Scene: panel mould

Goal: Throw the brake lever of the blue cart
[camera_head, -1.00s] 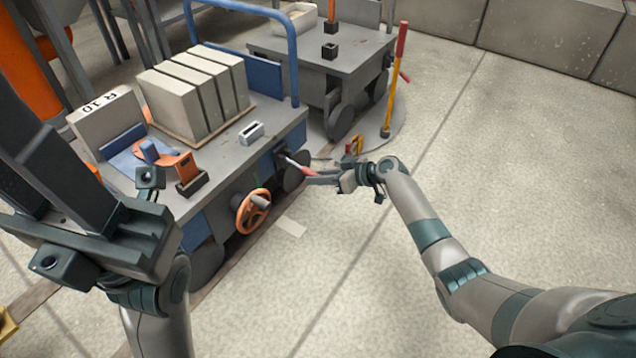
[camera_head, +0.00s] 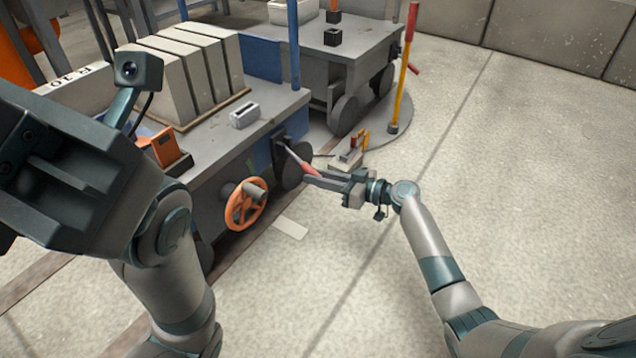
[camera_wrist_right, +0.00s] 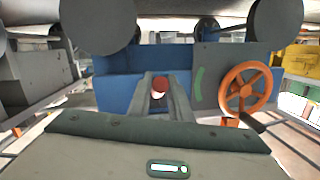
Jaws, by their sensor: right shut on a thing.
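The blue cart (camera_head: 225,165) stands at left centre, its deck grey and its side partly blue. Its brake lever (camera_head: 296,158) is a thin pale bar with a red grip, sloping down and outward from a dark mount on the cart's side. My right gripper (camera_head: 318,177) is shut on the red grip. In the right wrist view the red grip end (camera_wrist_right: 160,84) shows between the two fingers (camera_wrist_right: 160,95), with the cart's blue panel behind. My left gripper (camera_head: 40,165) is large and close at the left edge; its jaws cannot be made out.
An orange handwheel (camera_head: 246,204) is on the cart's side. Grey blocks (camera_head: 180,85) stand on the deck. A second cart (camera_head: 350,62) is behind. A yellow lever with a red handle (camera_head: 403,85) stands on a round floor plate. The floor at right is clear.

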